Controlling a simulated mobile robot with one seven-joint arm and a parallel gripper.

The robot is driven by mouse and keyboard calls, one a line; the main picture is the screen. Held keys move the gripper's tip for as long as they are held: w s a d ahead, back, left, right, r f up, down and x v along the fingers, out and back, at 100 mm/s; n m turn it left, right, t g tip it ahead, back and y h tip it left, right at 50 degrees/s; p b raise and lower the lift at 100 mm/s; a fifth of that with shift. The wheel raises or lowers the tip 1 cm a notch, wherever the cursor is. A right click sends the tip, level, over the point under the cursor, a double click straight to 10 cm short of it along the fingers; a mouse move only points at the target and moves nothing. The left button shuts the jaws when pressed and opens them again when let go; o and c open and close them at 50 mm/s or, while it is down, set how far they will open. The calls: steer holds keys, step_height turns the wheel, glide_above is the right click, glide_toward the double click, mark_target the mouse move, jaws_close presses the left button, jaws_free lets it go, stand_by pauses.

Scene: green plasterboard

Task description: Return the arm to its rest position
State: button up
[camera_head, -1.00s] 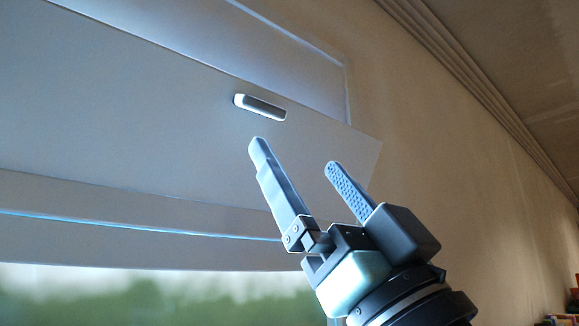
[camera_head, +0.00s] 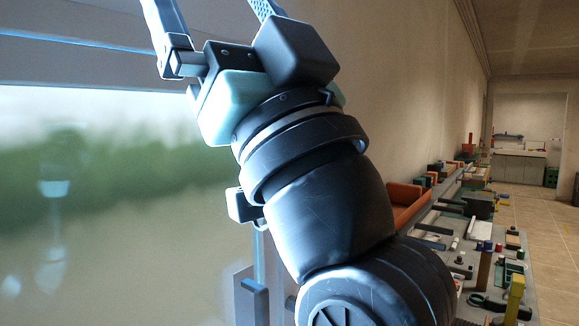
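My gripper (camera_head: 213,14) is at the top edge of the picture, with its fingertips cut off by the frame. The two fingers stand well apart, and nothing shows between the parts in view. My dark arm (camera_head: 325,210) runs from the lower right up to the gripper, so it is raised and extended in front of the window (camera_head: 90,190).
The window and its pale frame fill the left side. A long workbench (camera_head: 435,240) on the right holds several tools, boxes and an orange bin (camera_head: 405,198). Open tiled floor (camera_head: 545,235) leads to a far doorway with a counter (camera_head: 518,167).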

steer(key=s+d+f+m+t+h, duration=0.2)
steer(key=f+m+t+h, duration=0.1)
steer(key=h, duration=0.6)
steer(key=s+d+f+m+t+h, duration=0.1)
steer(key=d+f+m+t+h, duration=0.2)
steer(key=m+h, duration=0.3)
steer(key=f+h, duration=0.1)
steer(key=h, duration=0.3)
steer(key=shift+s+d+f+t+p, duration=0.3)
steer(key=shift+s+p, duration=0.05)
steer(key=shift+s, duration=0.05)
